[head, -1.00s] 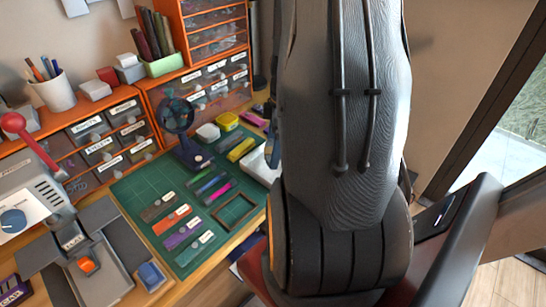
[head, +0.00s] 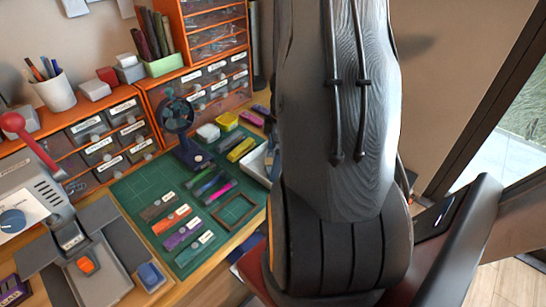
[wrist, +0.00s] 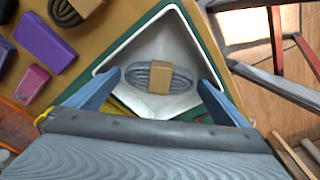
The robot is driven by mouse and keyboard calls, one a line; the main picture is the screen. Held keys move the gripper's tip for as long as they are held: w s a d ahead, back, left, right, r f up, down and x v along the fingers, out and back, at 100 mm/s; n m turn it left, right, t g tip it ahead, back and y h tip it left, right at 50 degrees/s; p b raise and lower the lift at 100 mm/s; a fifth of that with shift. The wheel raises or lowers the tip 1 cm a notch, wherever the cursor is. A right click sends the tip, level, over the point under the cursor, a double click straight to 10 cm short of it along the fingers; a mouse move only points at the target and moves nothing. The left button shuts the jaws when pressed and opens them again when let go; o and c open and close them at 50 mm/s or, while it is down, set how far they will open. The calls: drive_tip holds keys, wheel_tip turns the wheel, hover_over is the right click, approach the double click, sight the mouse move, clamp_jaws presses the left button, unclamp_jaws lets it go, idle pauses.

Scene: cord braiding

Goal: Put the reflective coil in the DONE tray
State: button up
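A grey coil with a tan band (wrist: 158,77) lies in a white tray (wrist: 165,32) in the wrist view. I cannot tell whether it is the reflective one. The tray shows no readable label; a white tray also shows in the head view (head: 254,164), partly behind my arm. My gripper (wrist: 160,84) is open, with its blue fingers spread on either side of the coil and visible gaps between. In the head view my arm hides most of the gripper.
Another, darker coil with a tan band (wrist: 75,10) lies outside the tray. Purple (wrist: 40,38) and pink (wrist: 33,80) blocks lie left of the tray.

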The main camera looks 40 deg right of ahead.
drive_tip(key=shift+r, duration=0.15)
wheel_tip(320, 180, up, 12)
drive_tip(key=s+d, duration=0.1)
drive_tip(key=s+a+m+h, duration=0.1)
drive_tip(key=a+m, duration=0.8)
drive_tip(key=a, duration=1.6)
drive_tip(key=shift+s+a+r+m+g, duration=0.2)
drive_tip(key=shift+a+r+m+g, duration=0.1)
drive_tip(key=shift+a+r+m, duration=0.1)
